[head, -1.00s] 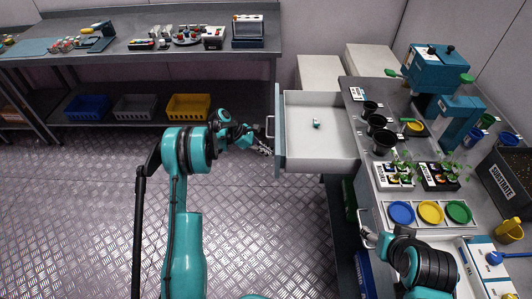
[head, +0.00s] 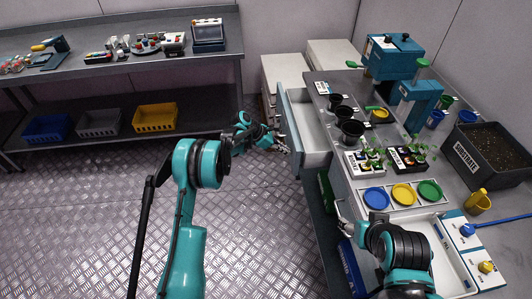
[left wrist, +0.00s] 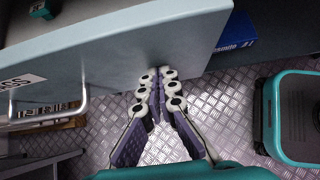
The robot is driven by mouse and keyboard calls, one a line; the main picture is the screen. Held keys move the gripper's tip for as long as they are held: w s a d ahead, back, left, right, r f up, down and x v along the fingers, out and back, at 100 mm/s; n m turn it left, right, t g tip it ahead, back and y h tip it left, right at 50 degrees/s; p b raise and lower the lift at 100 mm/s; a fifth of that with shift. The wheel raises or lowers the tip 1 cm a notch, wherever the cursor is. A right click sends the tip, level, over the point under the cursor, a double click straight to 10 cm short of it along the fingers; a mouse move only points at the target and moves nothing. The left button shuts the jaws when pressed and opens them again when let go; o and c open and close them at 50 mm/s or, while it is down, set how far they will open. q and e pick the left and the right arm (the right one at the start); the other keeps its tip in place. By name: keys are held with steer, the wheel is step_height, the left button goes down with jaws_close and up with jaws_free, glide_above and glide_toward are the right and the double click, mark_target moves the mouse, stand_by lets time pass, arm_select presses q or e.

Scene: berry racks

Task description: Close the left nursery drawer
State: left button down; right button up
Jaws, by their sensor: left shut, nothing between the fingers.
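The left nursery drawer (head: 314,137) is a white drawer with a pale grey-blue front panel, standing partly open at the bench's left side. My left gripper (head: 284,149) is at the outer face of that panel, near its lower end in the head view. In the left wrist view its fingertips (left wrist: 162,74) are together and empty, up against the panel (left wrist: 130,48) or very close to it. The metal handle (left wrist: 58,112) is to the left of the fingers, not between them. My right gripper (head: 346,226) is by the bench's near edge; its jaws are too small to read.
The bench top carries black pots (head: 343,112), seedling trays (head: 365,163), coloured dishes (head: 403,194) and a substrate box (head: 480,150). The floor left of the drawer is clear.

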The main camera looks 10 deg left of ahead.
arm_select(q)
steer(key=w+d, duration=0.1)
steer(key=d, duration=0.3)
steer(key=w+d, duration=0.1)
steer(key=d, duration=0.4)
steer(key=w+d, duration=0.2)
steer(key=d, duration=0.3)
steer(key=shift+d, duration=0.3)
steer(key=shift+r, duration=0.1)
